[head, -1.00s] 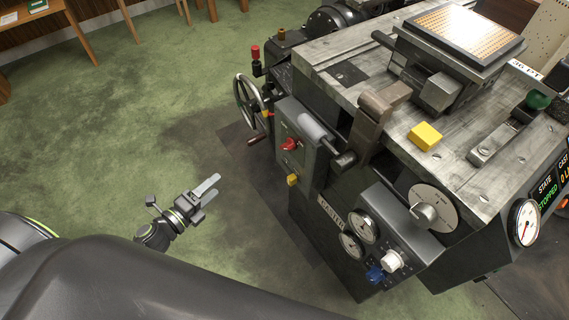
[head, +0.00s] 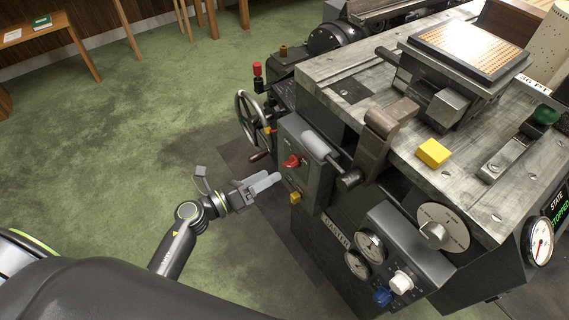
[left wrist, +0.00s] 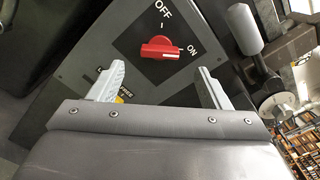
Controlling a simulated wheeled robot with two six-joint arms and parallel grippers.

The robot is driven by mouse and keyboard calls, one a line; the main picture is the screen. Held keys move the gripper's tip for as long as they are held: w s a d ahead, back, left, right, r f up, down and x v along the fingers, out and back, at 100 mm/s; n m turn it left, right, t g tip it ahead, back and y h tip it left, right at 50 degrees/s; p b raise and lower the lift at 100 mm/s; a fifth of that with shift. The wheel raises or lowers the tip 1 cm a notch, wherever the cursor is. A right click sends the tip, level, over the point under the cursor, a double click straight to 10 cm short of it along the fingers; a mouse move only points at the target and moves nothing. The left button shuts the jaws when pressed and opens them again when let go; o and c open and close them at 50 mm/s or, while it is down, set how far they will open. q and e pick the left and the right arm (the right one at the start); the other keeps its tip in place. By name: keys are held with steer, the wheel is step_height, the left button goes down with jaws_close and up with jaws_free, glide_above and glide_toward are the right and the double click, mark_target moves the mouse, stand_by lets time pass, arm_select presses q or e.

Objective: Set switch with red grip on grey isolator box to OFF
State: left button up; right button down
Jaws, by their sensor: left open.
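The grey isolator box (head: 294,146) is on the left face of the machine. Its red-gripped switch (head: 292,161) also shows in the left wrist view (left wrist: 160,48), on a black plate marked OFF at the top and ON at the right. There the red grip lies crosswise, one end toward the ON mark. My left gripper (head: 279,179) is just left of the box, pointing at it. In the left wrist view its two fingers (left wrist: 160,82) are apart and empty, with the red grip beyond and between them, not touched. My right gripper is not in view.
A yellow knob (head: 295,197) sits below the switch. A lever with a grey cylindrical handle (head: 314,145) stands just right of the box. A handwheel (head: 249,116) is at the upper left of the box. Green floor left of the machine is clear.

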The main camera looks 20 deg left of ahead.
mark_target(287, 166)
arm_select(q)
steer(key=x, duration=0.6)
steer(key=shift+w+d, duration=0.15)
steer(key=shift+w, duration=0.05)
steer(key=c, duration=1)
